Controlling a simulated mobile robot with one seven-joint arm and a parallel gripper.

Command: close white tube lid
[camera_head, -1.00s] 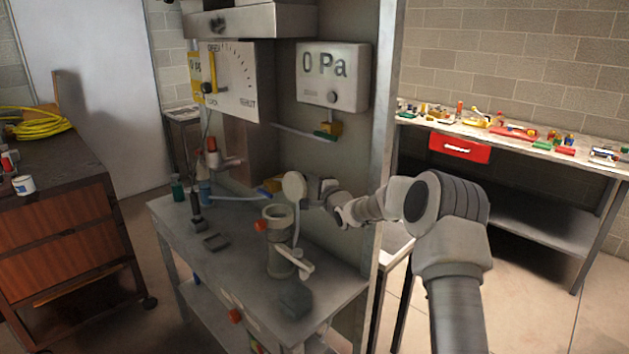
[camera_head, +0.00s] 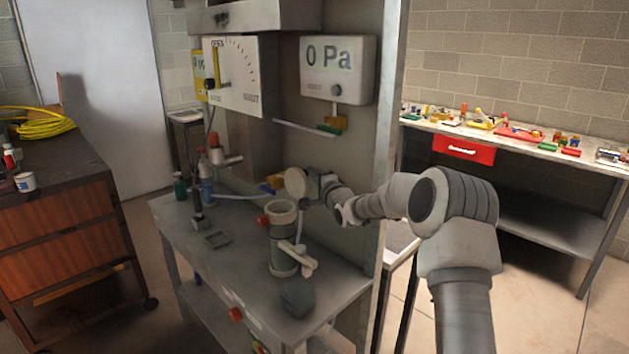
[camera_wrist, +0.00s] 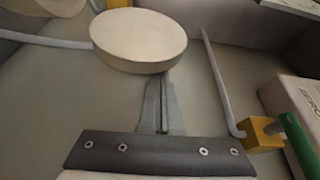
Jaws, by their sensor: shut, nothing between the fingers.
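The white tube (camera_head: 284,250) stands upright on the grey bench, with its round mouth uncovered. Its lid, a pale round disc (camera_head: 296,183), is raised on edge above the back right of the mouth, its face toward the head camera. In the wrist view the lid (camera_wrist: 140,40) is a large cream disc at the top, just past my fingertips. My gripper (camera_wrist: 164,80) is shut and empty, its fingers close together and reaching to the lid's lower edge. In the head view the fingertips are hidden behind the lid; I cannot tell whether they touch it.
The bench (camera_head: 240,262) carries a small dark block (camera_head: 297,297) in front of the tube and bottles (camera_head: 206,180) at the back left. A grey panel with a pressure display (camera_head: 338,70) stands behind. A thin pipe (camera_wrist: 220,80) runs beside my fingers in the wrist view.

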